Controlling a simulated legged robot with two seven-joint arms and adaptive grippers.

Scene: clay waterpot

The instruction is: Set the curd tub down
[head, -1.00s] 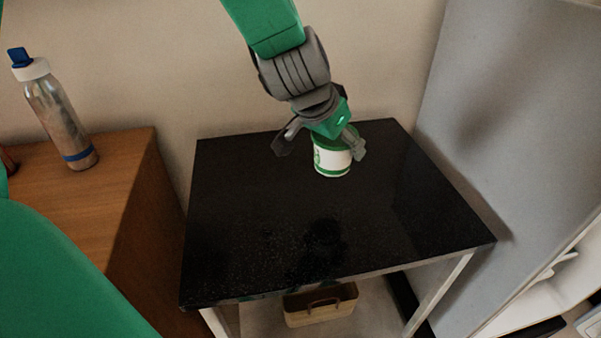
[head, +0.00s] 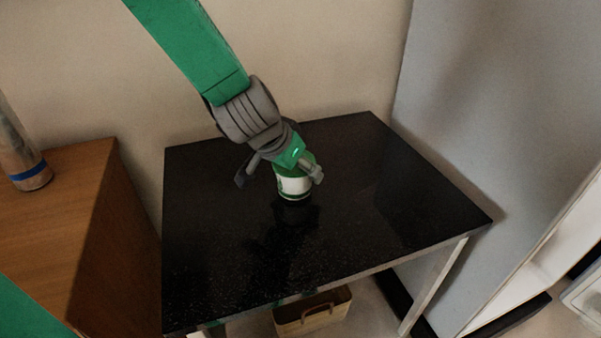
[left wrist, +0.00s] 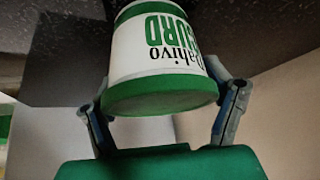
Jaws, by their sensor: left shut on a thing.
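The curd tub (head: 294,187), white with green bands, is between the fingers of my left gripper (head: 279,178) over the black table (head: 390,215). The left wrist view shows the tub (left wrist: 158,52) close up, with its green lettering, and a finger on each side of it. My left gripper (left wrist: 163,118) is shut on the tub. A dark reflection lies just under the tub in the head view. I cannot tell whether its base touches the tabletop. My right gripper is not in view.
The tabletop around the tub is clear. A wooden cabinet (head: 50,215) with a bottle (head: 22,160) stands at the left. A grey panel (head: 500,110) rises at the right. A basket (head: 312,312) sits below the table.

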